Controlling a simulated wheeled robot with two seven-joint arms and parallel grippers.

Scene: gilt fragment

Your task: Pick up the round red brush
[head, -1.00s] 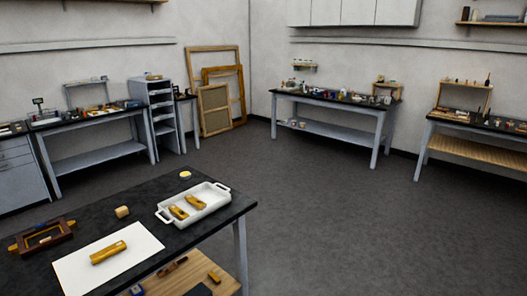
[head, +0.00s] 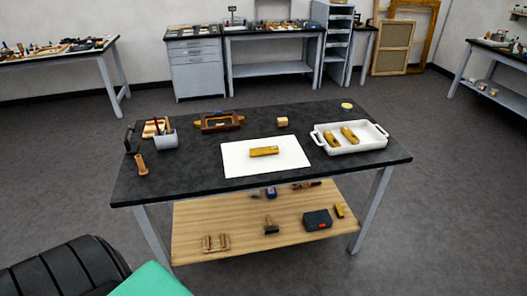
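I cannot make out a round red brush for certain in the head view. A small grey-white cup (head: 166,142) on the left of the black-topped table (head: 210,172) holds a few thin upright tools, at least one reddish. They are too small to tell whether one is the brush. Neither my left nor my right gripper is in view.
The tabletop also bears a white sheet with a gold block (head: 264,151), a white tray (head: 352,149), a brown wooden frame (head: 219,122) and a wooden-handled tool (head: 142,165). A lower wooden shelf (head: 240,211) holds several tools. Grey floor (head: 450,220) is open at right.

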